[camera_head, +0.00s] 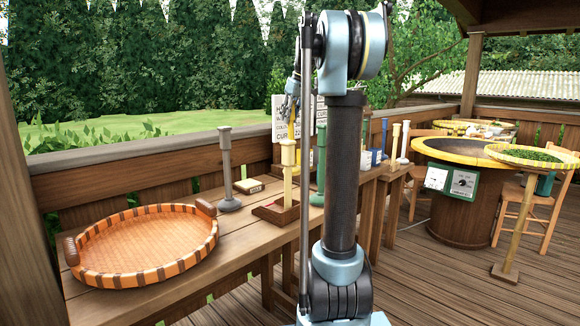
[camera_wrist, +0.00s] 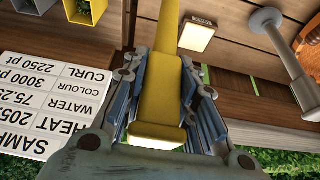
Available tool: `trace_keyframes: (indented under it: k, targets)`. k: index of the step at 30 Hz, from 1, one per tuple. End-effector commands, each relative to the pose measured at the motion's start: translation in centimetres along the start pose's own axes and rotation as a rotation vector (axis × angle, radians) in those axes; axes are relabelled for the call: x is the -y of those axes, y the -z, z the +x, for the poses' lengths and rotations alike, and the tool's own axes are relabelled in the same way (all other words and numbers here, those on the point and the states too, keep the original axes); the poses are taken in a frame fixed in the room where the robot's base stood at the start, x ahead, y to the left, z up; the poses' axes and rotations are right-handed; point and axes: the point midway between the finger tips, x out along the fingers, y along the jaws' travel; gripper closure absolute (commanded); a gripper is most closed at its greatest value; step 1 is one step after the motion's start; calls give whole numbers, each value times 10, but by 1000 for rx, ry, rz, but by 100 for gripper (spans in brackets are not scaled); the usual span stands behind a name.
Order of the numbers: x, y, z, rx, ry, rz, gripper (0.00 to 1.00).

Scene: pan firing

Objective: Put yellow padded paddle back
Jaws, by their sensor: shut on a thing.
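The yellow padded paddle (camera_head: 287,176) stands upright, its lower end at a small wooden block holder (camera_head: 267,213) on the wooden bench. I cannot tell whether it is seated in the holder or just above it. My gripper (camera_head: 290,135) is at the paddle's top end, partly hidden behind my arm. In the wrist view, my gripper's fingers (camera_wrist: 160,110) are closed on both sides of the paddle's thick yellow end (camera_wrist: 158,82). Its thin shaft runs away from the fingers.
A grey paddle (camera_head: 228,170) and a green one (camera_head: 319,165) stand nearby, with a small box (camera_head: 249,186) between. A round orange tray (camera_head: 150,240) lies at the bench's left. A sign (camera_wrist: 45,105) is close beside my gripper. A round table (camera_head: 460,195) stands right.

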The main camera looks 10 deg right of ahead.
Motion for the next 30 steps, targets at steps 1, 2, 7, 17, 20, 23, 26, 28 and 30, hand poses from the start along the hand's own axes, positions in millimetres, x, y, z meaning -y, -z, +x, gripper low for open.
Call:
trace_keyframes:
  k: [1, 2, 7, 17, 20, 23, 26, 28, 30]
  targets:
    - [0, -4, 8, 0, 0, 0, 100]
    - [0, -5, 13, 0, 0, 0, 100]
    - [0, -14, 32, 0, 0, 0, 100]
    - [0, -24, 57, 0, 0, 0, 100]
    - [0, -29, 68, 0, 0, 1, 100]
    - [0, -30, 72, 0, 0, 1, 100]
    - [0, -30, 72, 0, 0, 1, 100]
    - [0, -30, 72, 0, 0, 1, 100]
    - [0, -31, 73, 0, 0, 1, 100]
